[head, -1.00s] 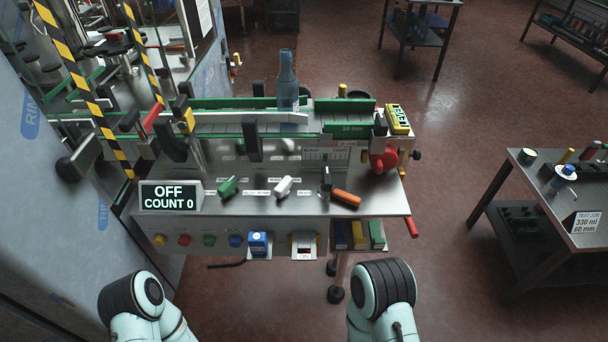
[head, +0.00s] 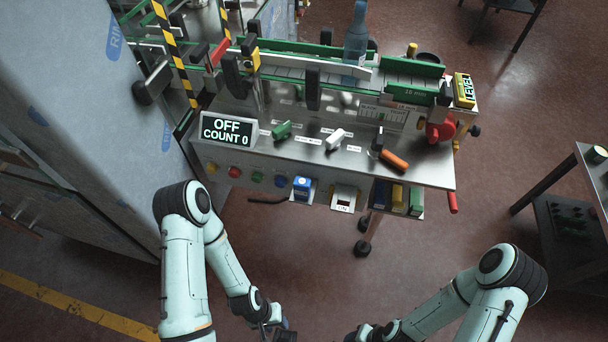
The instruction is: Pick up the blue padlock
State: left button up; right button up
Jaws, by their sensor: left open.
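The blue padlock (head: 303,187) appears as a small blue block with a pale mark, on the front panel of the steel machine bench, left of a white-framed switch (head: 344,198). How it is fastened there is too small to tell. My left gripper (head: 285,334) is at the bottom edge, partly cut off, open, well below and apart from the padlock. My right gripper (head: 362,334) is also at the bottom edge, mostly cut off; its fingers do not show clearly.
The bench top (head: 290,155) carries green, white and orange handles and an OFF/COUNT 0 display (head: 228,130). Coloured buttons line its front left of the padlock. Yellow, blue and green blocks (head: 398,198) hang to the right. A red knob (head: 440,130) sits at right. Floor in front is clear.

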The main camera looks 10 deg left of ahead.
aim_at(301, 186)
jog(key=k+u, duration=0.45)
jog(key=u, duration=0.2)
jog(key=k+j+u, duration=0.1)
jog(key=k+u, duration=0.25)
jog(key=i, duration=0.1)
